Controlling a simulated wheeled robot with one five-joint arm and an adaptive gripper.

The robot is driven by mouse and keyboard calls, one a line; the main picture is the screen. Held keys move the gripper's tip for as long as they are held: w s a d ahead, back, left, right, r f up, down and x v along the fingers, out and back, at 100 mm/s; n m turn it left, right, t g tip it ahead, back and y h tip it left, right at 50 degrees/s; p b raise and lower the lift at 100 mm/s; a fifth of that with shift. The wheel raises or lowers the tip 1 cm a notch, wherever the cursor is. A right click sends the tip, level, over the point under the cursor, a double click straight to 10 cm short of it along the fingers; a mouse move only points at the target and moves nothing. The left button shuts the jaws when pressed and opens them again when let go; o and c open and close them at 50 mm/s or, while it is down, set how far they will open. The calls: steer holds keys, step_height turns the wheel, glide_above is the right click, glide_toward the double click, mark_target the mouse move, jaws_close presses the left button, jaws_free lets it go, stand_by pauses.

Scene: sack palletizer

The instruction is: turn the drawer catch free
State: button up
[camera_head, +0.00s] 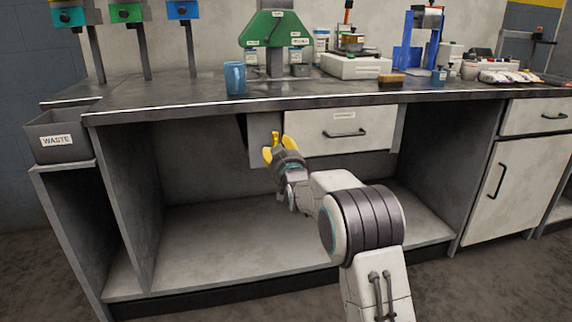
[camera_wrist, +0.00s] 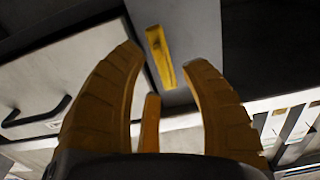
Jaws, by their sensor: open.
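The drawer catch is a yellow bar (camera_wrist: 160,57) on a grey panel (camera_wrist: 188,32) beside the drawer. In the wrist view it lies slightly tilted, close to the drawer's edge. The white drawer (camera_head: 309,139) is closed, with a dark handle (camera_head: 345,133); its front also shows at left in the wrist view (camera_wrist: 88,62). My gripper (camera_head: 279,148) is open in front of the panel, left of the drawer. In the wrist view its yellow fingers (camera_wrist: 166,65) stand on both sides of the catch's lower end. I cannot tell whether they touch it.
The worktop (camera_head: 200,97) above holds a blue mug (camera_head: 235,78), a green stand (camera_head: 276,30) and a white device (camera_head: 355,67). A grey waste bin (camera_head: 57,138) hangs at the left end. The space below the drawer is empty apart from my arm.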

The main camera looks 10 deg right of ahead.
steer(key=s, duration=1)
steer(key=shift+s, duration=0.2)
steer(key=s+r+g+p, duration=0.6)
steer(key=s+r+p, duration=0.85)
steer(key=p, duration=0.55)
steer(key=s+r+g+p, duration=0.4)
steer(key=s+r+p, duration=0.3)
steer(key=s+p, duration=0.4)
steer(key=s+r+g+p, duration=0.4)
steer(key=s+r+p, duration=0.4)
steer(key=s, duration=0.8)
steer(key=p, duration=0.3)
steer(key=shift+s+r+g, duration=0.15)
steer(key=shift+s+g, duration=0.1)
steer(key=shift+g, duration=0.05)
steer(key=shift+o, duration=0.4)
steer(key=shift+w+a, duration=0.1)
